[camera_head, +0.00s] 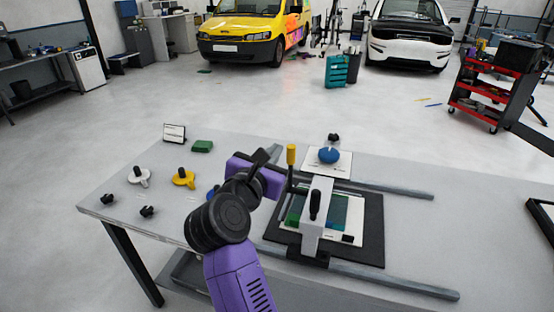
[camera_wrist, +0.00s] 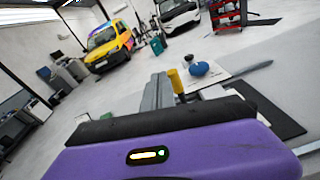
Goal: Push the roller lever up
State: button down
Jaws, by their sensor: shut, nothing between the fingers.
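The roller lever (camera_head: 291,154), a dark stem with a yellow cylindrical grip, stands roughly upright at the left of the roller press. The yellow grip also shows in the wrist view (camera_wrist: 176,80), just right of the grey fingers. My gripper (camera_head: 273,153) is shut and empty, just left of the lever in the head view. Its closed fingers (camera_wrist: 158,88) point away from the wrist camera. I cannot tell whether they touch the lever. The press (camera_head: 372,225) has a dark base and a grey bridge (camera_head: 318,212) with a black knob. My wrist hides part of its left side.
A blue rounded object (camera_head: 328,156) sits on a white sheet behind the press. Two grey rails (camera_head: 398,190) run to the right. Yellow (camera_head: 184,178) and white (camera_head: 139,176) knobbed tools and a green block (camera_head: 202,146) lie at the left of the table (camera_head: 240,147).

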notch_tip(320, 180, up, 7)
jog(key=s+a+b, duration=0.1)
jog(key=s, duration=0.1)
jog(key=shift+a+r, duration=0.15)
jog(key=shift+a, duration=0.05)
